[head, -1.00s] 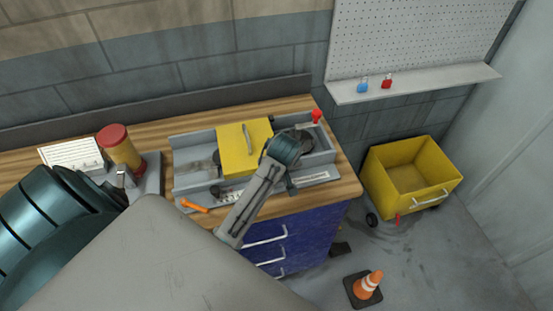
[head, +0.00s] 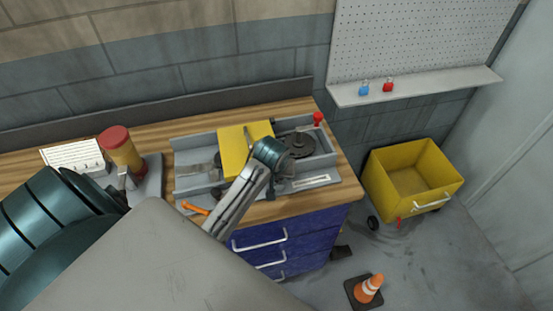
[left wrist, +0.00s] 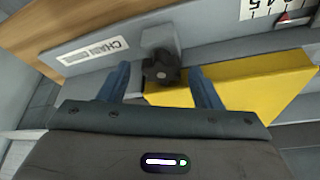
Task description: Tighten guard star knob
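The dark star knob (left wrist: 161,68) sits on a grey block at the rail edge in the left wrist view. My left gripper (left wrist: 159,74) is open, with one blue finger on each side of the knob and gaps visible. I cannot tell how deep the fingers reach around it. The yellow guard (left wrist: 250,86) lies to the right, behind the right finger. In the head view the guard (head: 236,150) stands on the grey runout table (head: 188,140), and my left wrist hides the knob and fingers. My right gripper is not in view.
A labelled strip (left wrist: 97,50) lies beside the knob. In the head view, a dark round disc (head: 299,146) and red knob (head: 318,118) are at the right end. An orange-handled tool (head: 195,208) lies at the front. A yellow bin (head: 412,176) and cone (head: 368,288) stand on the floor.

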